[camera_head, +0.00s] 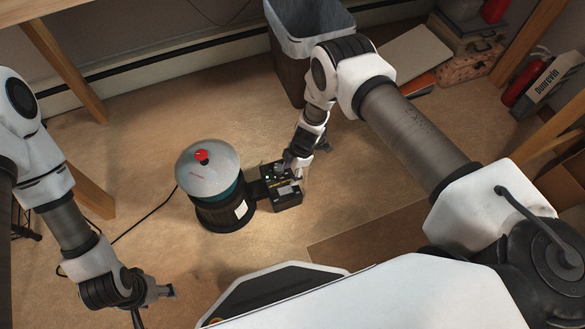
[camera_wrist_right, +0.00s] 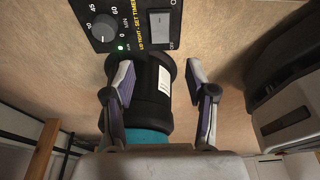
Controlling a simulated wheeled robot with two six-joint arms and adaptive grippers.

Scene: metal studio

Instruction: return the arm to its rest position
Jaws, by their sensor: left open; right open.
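My right arm reaches down from the right in the head view. Its gripper (camera_head: 300,172) is over or beside the black control box (camera_head: 284,196) of a round machine (camera_head: 228,199). In the right wrist view my right gripper (camera_wrist_right: 161,80) is open, its fingers apart with nothing held. The control box shows there at the top, with a timer dial (camera_wrist_right: 104,28), a lit green light and a switch (camera_wrist_right: 160,24). I cannot tell whether a finger touches the box. My left gripper (camera_head: 154,304) is open and empty at the lower left, away from the machine.
The machine has a silver lid with a red knob (camera_head: 202,156). A lined waste bin (camera_head: 291,73) stands behind my right gripper. Wooden legs (camera_head: 70,72) stand at the left, boxes (camera_head: 470,62) and a fire extinguisher (camera_head: 520,86) at the upper right. Floor around the machine is mostly clear.

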